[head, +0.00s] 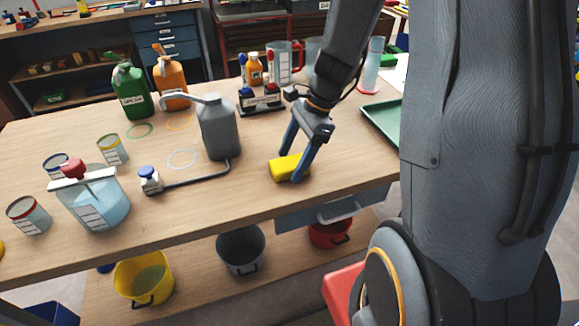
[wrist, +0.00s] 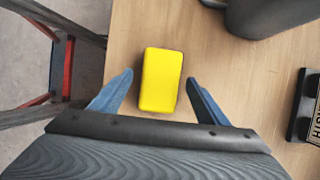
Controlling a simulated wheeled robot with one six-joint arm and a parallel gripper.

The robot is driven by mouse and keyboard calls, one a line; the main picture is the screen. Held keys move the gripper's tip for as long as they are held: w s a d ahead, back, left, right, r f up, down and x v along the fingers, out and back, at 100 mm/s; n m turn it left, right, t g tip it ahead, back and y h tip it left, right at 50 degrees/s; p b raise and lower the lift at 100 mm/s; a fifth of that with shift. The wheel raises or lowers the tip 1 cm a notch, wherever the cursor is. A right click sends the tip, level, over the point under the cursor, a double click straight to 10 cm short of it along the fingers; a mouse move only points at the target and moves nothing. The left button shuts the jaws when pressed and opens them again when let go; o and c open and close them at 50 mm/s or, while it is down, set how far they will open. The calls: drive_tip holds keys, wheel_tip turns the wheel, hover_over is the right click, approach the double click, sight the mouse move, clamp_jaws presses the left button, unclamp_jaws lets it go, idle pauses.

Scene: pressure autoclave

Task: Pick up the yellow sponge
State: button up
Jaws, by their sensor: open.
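The yellow sponge (head: 287,168) lies flat on the wooden table near its front edge, right of the grey canister. In the wrist view the sponge (wrist: 161,79) lies between and slightly beyond the two blue fingertips, with a gap on either side. My gripper (head: 292,160) is open and points down at the sponge, and it also shows in the wrist view (wrist: 160,80). One finger partly hides the sponge's right side in the head view. Whether a finger touches the sponge cannot be told in the head view.
The grey canister (head: 219,128) with its bent pipe stands just left of the sponge. A black rack (head: 262,104) and a green tray (head: 383,117) are farther back. A clear vessel with a red knob (head: 92,198) stands left. The table's front edge is close to the sponge.

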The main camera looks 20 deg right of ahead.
drive_tip(key=shift+c, duration=0.5)
drive_tip(key=c, duration=1)
drive_tip(key=shift+r, duration=0.15)
